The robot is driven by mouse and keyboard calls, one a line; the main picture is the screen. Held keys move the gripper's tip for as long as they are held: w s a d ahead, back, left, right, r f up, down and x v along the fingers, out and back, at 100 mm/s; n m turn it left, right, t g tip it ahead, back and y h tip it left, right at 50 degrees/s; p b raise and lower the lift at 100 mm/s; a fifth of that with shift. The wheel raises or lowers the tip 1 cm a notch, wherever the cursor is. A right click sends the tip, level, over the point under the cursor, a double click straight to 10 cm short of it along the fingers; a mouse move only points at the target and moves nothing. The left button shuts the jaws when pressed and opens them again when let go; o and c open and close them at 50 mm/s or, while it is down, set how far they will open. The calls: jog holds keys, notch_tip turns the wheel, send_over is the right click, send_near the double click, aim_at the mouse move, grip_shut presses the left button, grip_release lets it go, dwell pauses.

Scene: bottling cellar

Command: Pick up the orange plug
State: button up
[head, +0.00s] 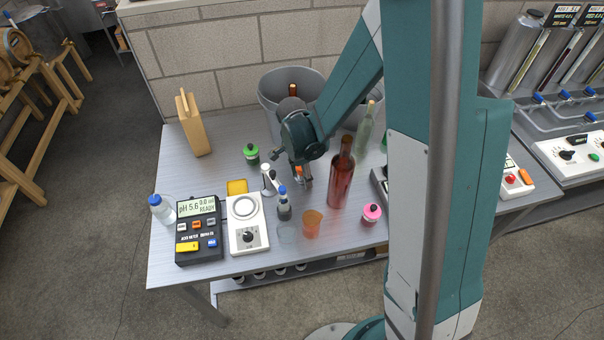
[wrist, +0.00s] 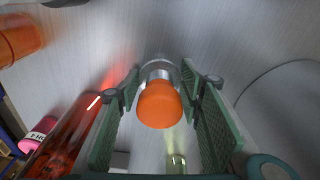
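The orange plug (wrist: 160,104) shows in the wrist view between the two fingers of my gripper (wrist: 162,84), with a gap on each side. It has a rounded orange top, and a clear or shiny metallic part shows behind it. The green padded fingers are apart and hold nothing. In the head view my gripper (head: 303,180) points down over the table, behind and left of the red bottle. A little orange of the plug (head: 299,171) shows there, mostly hidden by the gripper.
The red bottle (head: 341,180) stands close right of my gripper; in the wrist view it (wrist: 68,135) is left of the fingers. An orange cup (head: 312,224), a blue-capped bottle (head: 284,208) and a pink-capped jar (head: 371,214) stand in front. A grey bin (head: 270,88) is behind.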

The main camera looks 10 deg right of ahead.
jog(key=shift+c, duration=0.7)
jog(key=c, duration=0.5)
jog(key=shift+r, duration=0.15)
jog(key=shift+r+p, duration=0.7)
jog(key=shift+r, duration=4.15)
